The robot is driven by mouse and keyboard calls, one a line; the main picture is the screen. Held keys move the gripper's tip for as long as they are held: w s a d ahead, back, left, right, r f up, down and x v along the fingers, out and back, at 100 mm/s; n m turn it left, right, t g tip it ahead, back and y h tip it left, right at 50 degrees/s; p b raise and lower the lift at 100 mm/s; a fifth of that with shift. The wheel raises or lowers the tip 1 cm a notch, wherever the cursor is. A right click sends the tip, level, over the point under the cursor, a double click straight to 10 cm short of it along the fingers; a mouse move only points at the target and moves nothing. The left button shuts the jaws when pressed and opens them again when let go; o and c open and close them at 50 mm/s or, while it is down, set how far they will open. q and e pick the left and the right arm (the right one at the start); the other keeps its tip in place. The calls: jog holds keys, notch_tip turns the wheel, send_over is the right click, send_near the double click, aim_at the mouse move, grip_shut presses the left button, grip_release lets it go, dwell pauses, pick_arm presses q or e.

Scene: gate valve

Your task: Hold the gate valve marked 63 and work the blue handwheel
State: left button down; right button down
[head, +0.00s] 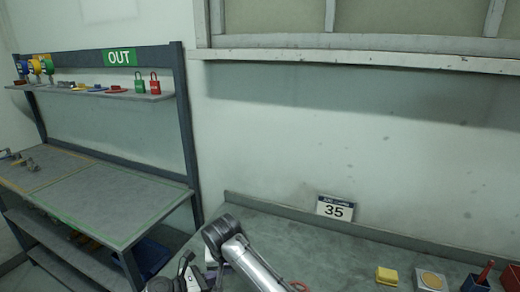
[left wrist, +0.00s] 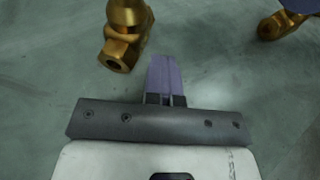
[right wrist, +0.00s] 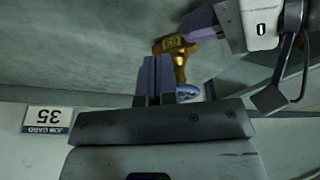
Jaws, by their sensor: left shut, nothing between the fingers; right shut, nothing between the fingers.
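In the left wrist view, a brass valve body (left wrist: 125,38) stands just beyond and left of my left gripper (left wrist: 163,62), which is shut and empty. A second brass valve (left wrist: 284,23) is at the upper right, under a bluish-purple part (left wrist: 304,4) cut off by the frame, perhaps a handwheel. My left gripper's purple fingers (right wrist: 198,22) are beside that valve.
In the head view, a sign reading 35 (head: 336,208) leans at the bench's back edge. A yellow block (head: 387,276) and a red-handled item (head: 484,274) are at right, a red ring (head: 299,286) at the bottom. A rack marked OUT (head: 120,57) stands left. The bench (head: 330,250) is clear mid-right.

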jog(key=shift+r, duration=2.95)
jog(key=w+f+t, duration=0.3)
jog(key=w+f, duration=0.1)
jog(key=f, duration=0.2)
jog(key=shift+f, duration=0.2)
jog(key=shift+w+a+f, duration=0.15)
jog(key=shift+w+a, duration=0.1)
jog(key=shift+w, duration=0.3)
jog(key=shift+s+d, duration=0.1)
jog(key=shift+s, duration=0.05)
